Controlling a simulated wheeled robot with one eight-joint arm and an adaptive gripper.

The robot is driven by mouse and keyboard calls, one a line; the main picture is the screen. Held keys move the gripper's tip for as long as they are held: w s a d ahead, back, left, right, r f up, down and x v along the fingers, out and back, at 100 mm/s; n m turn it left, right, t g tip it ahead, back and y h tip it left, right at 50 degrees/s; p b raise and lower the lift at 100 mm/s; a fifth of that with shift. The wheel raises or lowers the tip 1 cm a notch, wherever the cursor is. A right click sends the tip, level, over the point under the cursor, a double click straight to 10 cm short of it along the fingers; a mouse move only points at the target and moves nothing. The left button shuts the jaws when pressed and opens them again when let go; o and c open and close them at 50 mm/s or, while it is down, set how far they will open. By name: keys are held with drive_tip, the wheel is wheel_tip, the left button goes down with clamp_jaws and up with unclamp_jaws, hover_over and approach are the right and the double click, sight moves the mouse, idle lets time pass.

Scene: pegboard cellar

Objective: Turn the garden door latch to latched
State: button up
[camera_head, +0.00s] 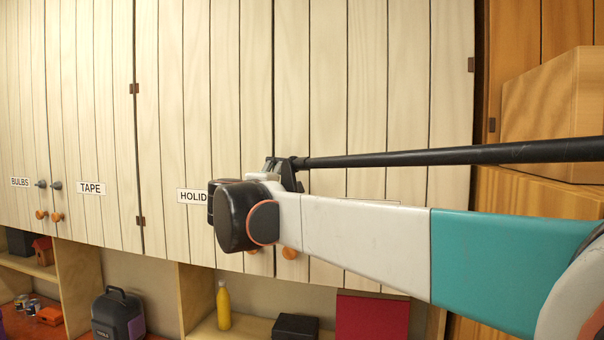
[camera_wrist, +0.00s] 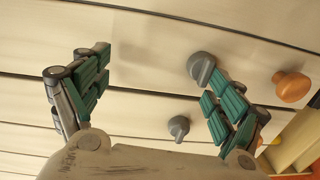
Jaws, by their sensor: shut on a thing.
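In the wrist view a grey latch knob (camera_wrist: 200,68) sits on a pale plank door, by the right fingertip of my gripper (camera_wrist: 150,80). A second grey knob (camera_wrist: 178,127) sits across the door seam. In the head view my gripper (camera_head: 283,172) is at the right-hand pale doors (camera_head: 330,80), and my arm hides the latches there. The label (camera_head: 375,201) on the rightmost door is mostly covered, so I cannot read it or tell the latch's setting.
Orange knobs (camera_head: 290,253) sit below my arm. Doors labelled BULBS (camera_head: 20,182), TAPE (camera_head: 90,188) and HOLID (camera_head: 192,196) stand to the left. Lower shelves hold a yellow bottle (camera_head: 223,305), a dark case (camera_head: 118,315) and a red box (camera_head: 372,317). Cardboard boxes (camera_head: 555,110) stand at right.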

drive_tip(key=s, duration=0.1)
drive_tip(key=s+r, duration=0.1)
drive_tip(key=s+a, duration=0.1)
drive_tip(key=s, duration=0.1)
drive_tip(key=shift+r, duration=0.35)
drive_tip(key=c, duration=0.7)
drive_tip(key=shift+f+v, duration=0.25)
drive_tip(key=shift+v, duration=1.55)
drive_tip(key=shift+f+v, duration=0.2)
drive_tip(key=shift+v, duration=1.65)
drive_tip(key=shift+f+v, duration=0.25)
drive_tip(key=shift+v, duration=1.55)
drive_tip(key=shift+d, duration=0.1)
drive_tip(key=shift+d, duration=0.1)
